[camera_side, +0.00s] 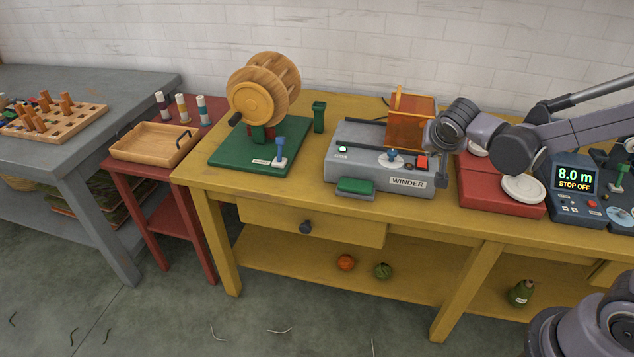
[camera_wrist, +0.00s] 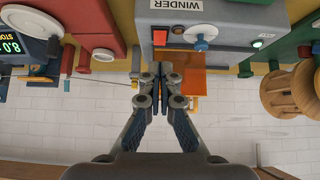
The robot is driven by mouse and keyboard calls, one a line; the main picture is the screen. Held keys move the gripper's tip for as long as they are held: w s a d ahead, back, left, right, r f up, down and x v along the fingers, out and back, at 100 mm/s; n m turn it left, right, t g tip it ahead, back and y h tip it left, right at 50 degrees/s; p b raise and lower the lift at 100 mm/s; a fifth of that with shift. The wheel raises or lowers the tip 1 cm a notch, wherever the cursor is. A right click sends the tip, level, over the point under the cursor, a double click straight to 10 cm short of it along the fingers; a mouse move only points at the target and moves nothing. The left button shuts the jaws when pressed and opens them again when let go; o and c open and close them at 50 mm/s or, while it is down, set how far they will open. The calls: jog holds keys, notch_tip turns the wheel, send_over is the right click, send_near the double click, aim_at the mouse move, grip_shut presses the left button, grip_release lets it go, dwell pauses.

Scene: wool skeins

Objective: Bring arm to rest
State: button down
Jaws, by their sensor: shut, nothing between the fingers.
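My gripper (camera_wrist: 162,72) is shut and empty in the wrist view, its two fingers together. In the side view my gripper (camera_side: 441,178) hangs at the right end of the grey winder (camera_side: 345,165), near its red button (camera_side: 421,162); I cannot tell whether it touches. The winder also shows upside down in the wrist view (camera_wrist: 225,22), with its label, a blue-topped knob and a lit green lamp. My arm reaches in from the right.
A wooden reel (camera_side: 262,90) on a green base stands left of the winder. An orange clear guard (camera_side: 408,122) rises behind it. Red blocks with white discs (camera_side: 523,188) and a meter reading "8.0 m STOP OFF" (camera_side: 575,178) stand right. A wooden tray (camera_side: 150,145) sits on the red side table.

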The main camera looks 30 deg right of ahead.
jog(key=s+a+r+n+y, duration=0.1)
jog(key=s+a+n+y, duration=0.2)
jog(key=s, duration=0.4)
jog(key=s+a+r+n+t+y, duration=0.1)
jog(key=s+a+n+y, duration=0.2)
jog(key=s+a+n, duration=0.2)
jog(key=shift+s+a+r+n, duration=0.4)
jog(key=shift+s, duration=0.5)
